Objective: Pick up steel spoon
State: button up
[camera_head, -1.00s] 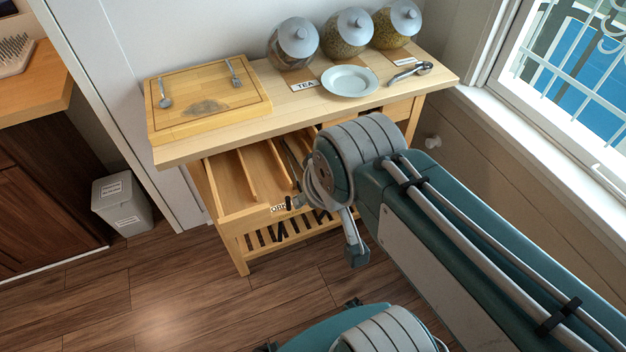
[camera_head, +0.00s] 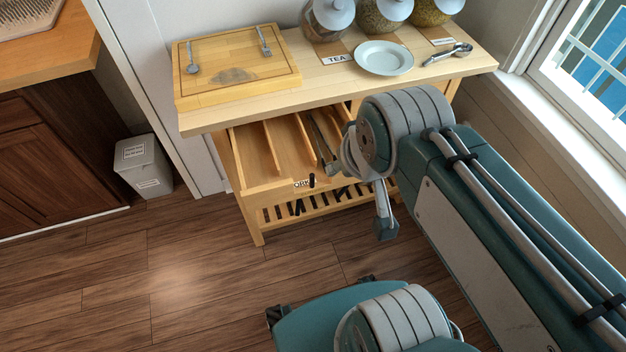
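A small steel spoon (camera_head: 192,58) lies on the left part of a wooden cutting board (camera_head: 215,92), its bowl toward me. A steel fork (camera_head: 264,42) lies to its right on the same board. A larger metal utensil (camera_head: 448,54), possibly a scoop, lies at the right end of the table top. My arm's elbow stands in front of the table's right half. A thin grey part of my arm with a teal end hangs below it. My gripper's fingers cannot be made out clearly, so its opening is hidden. The spoon lies apart from my arm.
The wooden table (camera_head: 310,88) has an open drawer (camera_head: 258,190) with dividers and long utensils. A white plate (camera_head: 384,57) and glass jars (camera_head: 327,18) stand right of the board. A bin (camera_head: 143,167) stands at left. The floor in front is clear.

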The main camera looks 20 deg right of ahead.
aim_at(193, 68)
jog(key=i+j+z, duration=0.1)
jog(key=j, duration=0.5)
jog(key=i+j+z, duration=0.1)
jog(key=j, duration=0.5)
jog(key=i+j+z, duration=0.1)
jog(key=j, duration=0.55)
jog(key=i+j+z, duration=0.15)
jog(key=i, duration=0.25)
jog(key=i+j+z, duration=0.15)
jog(key=i+j, duration=0.2)
